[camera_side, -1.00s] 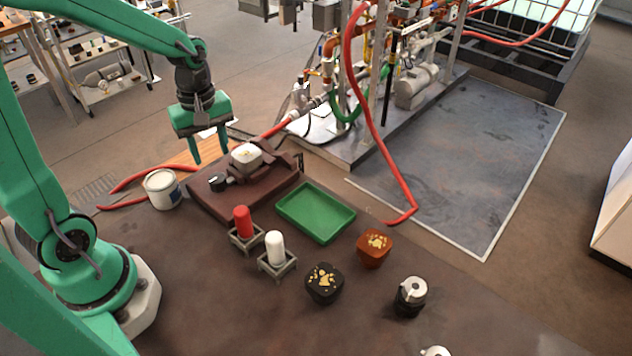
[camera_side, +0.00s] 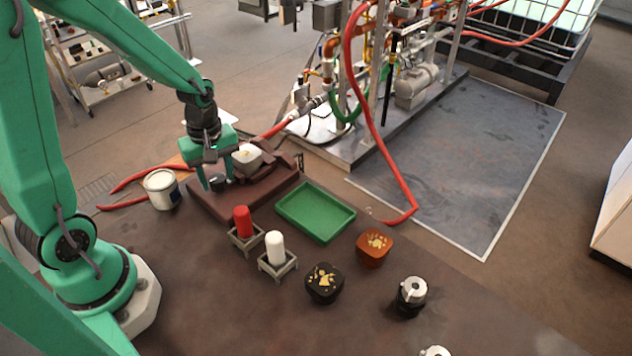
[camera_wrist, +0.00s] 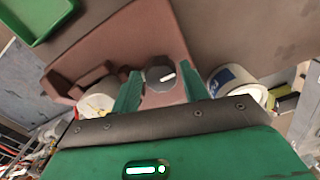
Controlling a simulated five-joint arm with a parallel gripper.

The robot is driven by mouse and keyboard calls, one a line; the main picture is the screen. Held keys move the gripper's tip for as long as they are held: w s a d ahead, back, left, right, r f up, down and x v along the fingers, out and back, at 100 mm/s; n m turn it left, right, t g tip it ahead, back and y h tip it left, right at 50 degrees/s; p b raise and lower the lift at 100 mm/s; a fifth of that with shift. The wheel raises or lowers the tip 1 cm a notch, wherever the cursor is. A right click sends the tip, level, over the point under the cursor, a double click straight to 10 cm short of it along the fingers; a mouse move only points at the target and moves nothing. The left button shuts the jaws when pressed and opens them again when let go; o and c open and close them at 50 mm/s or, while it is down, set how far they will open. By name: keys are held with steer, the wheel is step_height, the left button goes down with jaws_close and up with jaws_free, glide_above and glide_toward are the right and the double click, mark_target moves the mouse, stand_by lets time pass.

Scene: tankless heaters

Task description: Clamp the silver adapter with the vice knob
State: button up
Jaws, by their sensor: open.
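The brown vice (camera_side: 208,209) stands on the table with its raised jaws at the back. A pale block with a small gold mark (camera_side: 247,158) sits at the jaws; it looks whitish, and I cannot tell if it is the silver adapter. It also shows in the wrist view (camera_wrist: 97,101). The vice knob is dark with a white pointer mark and shows in the wrist view (camera_wrist: 160,74). My gripper (camera_side: 218,183) is open, pointing down over the knob. In the wrist view, its fingers stand on either side of the knob with gaps visible.
A white can (camera_side: 161,190) stands close left of the vice. A red cylinder (camera_side: 242,221) and a white cylinder (camera_side: 275,247) stand in holders in front. A green tray (camera_side: 316,212) lies right. Black (camera_side: 324,284) and orange (camera_side: 374,248) boxes and a silver-topped black item (camera_side: 411,295) stand farther right.

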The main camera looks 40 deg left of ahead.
steer(key=shift+f, duration=0.2)
steer(key=c, duration=0.7)
